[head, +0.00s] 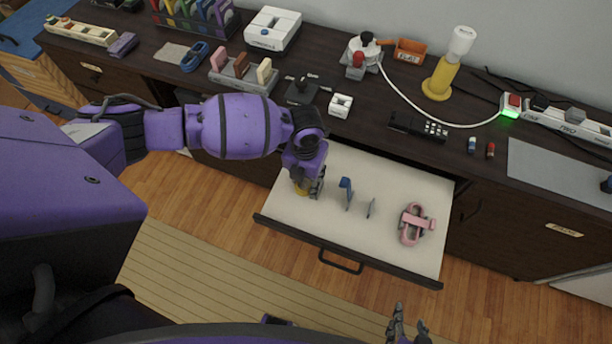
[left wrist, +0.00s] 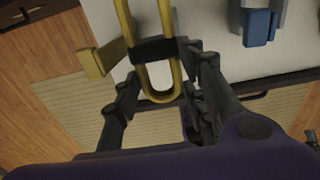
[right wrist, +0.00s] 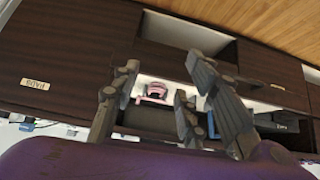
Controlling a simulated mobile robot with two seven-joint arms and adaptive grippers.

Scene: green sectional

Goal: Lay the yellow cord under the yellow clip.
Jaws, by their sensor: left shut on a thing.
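The yellow cord (left wrist: 165,75) is a long folded loop with a dark band around it. My left gripper (left wrist: 160,100) is shut on it at the band, inside the open drawer's left part. The yellow clip (left wrist: 92,62) stands up from the drawer floor just left of the cord in the left wrist view; I cannot tell whether they touch. In the head view my left gripper (head: 312,186) hides most of both, with only a bit of yellow showing. My right gripper (head: 408,328) is open and empty, in front of the drawer and apart from it.
The drawer (head: 330,220) has a white floor. A blue clip (head: 346,190) and a grey clip (head: 370,208) stand right of my left gripper. A pink cord (head: 408,237) lies at the right with a pink clip across it. The counter (head: 330,125) behind is crowded.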

